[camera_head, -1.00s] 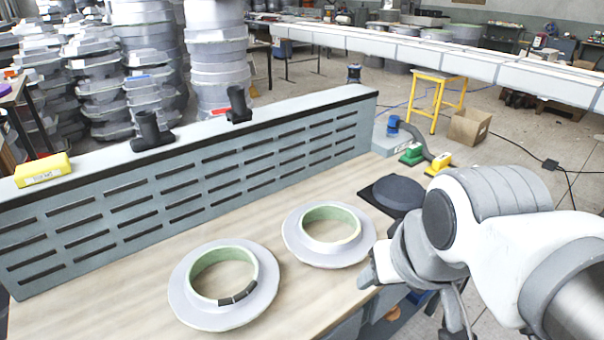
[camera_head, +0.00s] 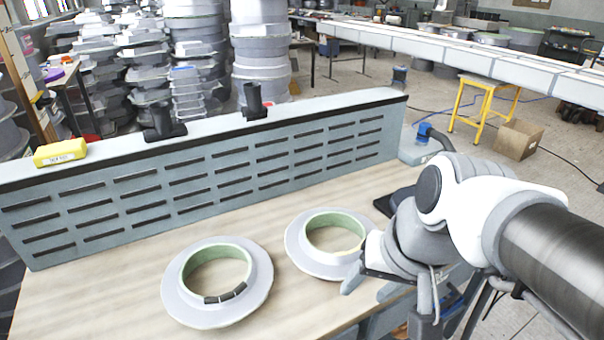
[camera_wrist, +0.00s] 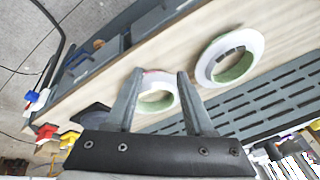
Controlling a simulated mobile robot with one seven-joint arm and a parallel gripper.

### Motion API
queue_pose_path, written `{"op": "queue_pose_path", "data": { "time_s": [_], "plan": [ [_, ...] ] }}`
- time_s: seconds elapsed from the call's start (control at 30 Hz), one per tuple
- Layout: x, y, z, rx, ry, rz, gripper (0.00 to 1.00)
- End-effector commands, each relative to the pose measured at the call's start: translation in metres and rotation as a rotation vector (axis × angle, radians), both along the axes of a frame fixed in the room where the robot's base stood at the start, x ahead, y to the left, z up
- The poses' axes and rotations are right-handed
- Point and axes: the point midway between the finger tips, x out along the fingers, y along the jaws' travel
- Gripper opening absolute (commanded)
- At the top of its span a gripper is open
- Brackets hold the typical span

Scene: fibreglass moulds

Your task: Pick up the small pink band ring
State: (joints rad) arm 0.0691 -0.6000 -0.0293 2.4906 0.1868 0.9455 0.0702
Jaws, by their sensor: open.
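I cannot make out a pink band ring clearly in either view. Two grey flanged ring moulds with green inner walls lie on the wooden bench: the left ring mould (camera_head: 190,302) with a black segment on its front rim, and the right ring mould (camera_head: 303,258). My gripper (camera_head: 365,285) is at the right edge of the right mould, partly covering it. In the wrist view my gripper (camera_wrist: 160,73) is open and empty, with the right mould (camera_wrist: 158,103) showing between and beyond its fingers. A faint reddish mark (camera_wrist: 152,71) shows at that mould's rim; I cannot tell what it is.
A slotted grey panel (camera_head: 220,175) runs along the bench's back, with a yellow box (camera_head: 60,152) and two black holders on top. The bench (camera_head: 90,290) is clear at the left.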

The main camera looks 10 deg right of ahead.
Motion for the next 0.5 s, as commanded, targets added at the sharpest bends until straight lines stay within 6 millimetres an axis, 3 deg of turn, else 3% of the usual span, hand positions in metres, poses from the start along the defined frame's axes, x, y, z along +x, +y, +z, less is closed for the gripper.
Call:
{"op": "queue_pose_path", "data": {
  "time_s": [0.03, 0.27, 0.5],
  "plan": [
    [0.002, 0.002, -0.012, 0.068, 0.061, -0.065, 0.53],
    [0.016, 0.018, -0.05, 0.426, 0.324, -0.434, 0.53],
    [0.055, 0.018, -0.072, 0.838, 0.574, -0.898, 0.53]
  ]
}}
